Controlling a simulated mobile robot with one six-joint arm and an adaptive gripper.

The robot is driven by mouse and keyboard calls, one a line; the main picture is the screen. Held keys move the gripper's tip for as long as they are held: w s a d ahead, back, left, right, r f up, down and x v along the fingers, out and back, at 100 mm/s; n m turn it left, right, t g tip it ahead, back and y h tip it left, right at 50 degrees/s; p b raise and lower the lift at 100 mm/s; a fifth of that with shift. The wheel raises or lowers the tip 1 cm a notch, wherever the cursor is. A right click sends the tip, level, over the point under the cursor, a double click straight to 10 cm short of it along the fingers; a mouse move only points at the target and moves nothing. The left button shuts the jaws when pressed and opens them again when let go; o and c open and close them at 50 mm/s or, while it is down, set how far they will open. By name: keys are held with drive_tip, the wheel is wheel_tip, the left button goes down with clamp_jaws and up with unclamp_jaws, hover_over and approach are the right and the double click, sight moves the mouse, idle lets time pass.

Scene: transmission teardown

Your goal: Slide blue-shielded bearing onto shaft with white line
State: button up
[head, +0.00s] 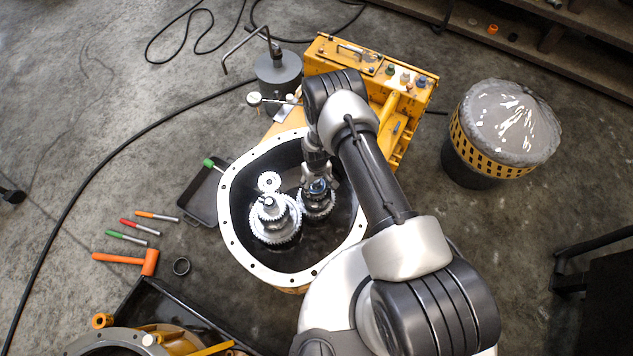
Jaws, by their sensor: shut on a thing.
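The transmission housing (228,232) is an open case with a pale bolted rim and a dark inside. Two upright gear stacks stand in it, a larger left one (274,222) and a right one (317,207), with a small gear (268,181) behind the left. My gripper (318,181) points down over the right stack, shut on the blue-shielded bearing (318,187), a small dark ring with blue at the top of that stack. My arm partly hides the gripper and bearing. I cannot tell how far the bearing is on the shaft, and no white line can be made out.
A yellow machine (345,52) with buttons stands behind the housing. A covered bin (500,130) stands right. Open floor lies far left.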

drive_tip(key=o, duration=1.3)
drive_tip(key=shift+f, duration=0.1)
drive_tip(key=shift+o, duration=0.6)
drive_tip(key=o, duration=0.4)
drive_tip(key=shift+c, duration=0.2)
drive_tip(key=shift+r+p, duration=2.65)
drive_tip(key=shift+r, duration=1.4)
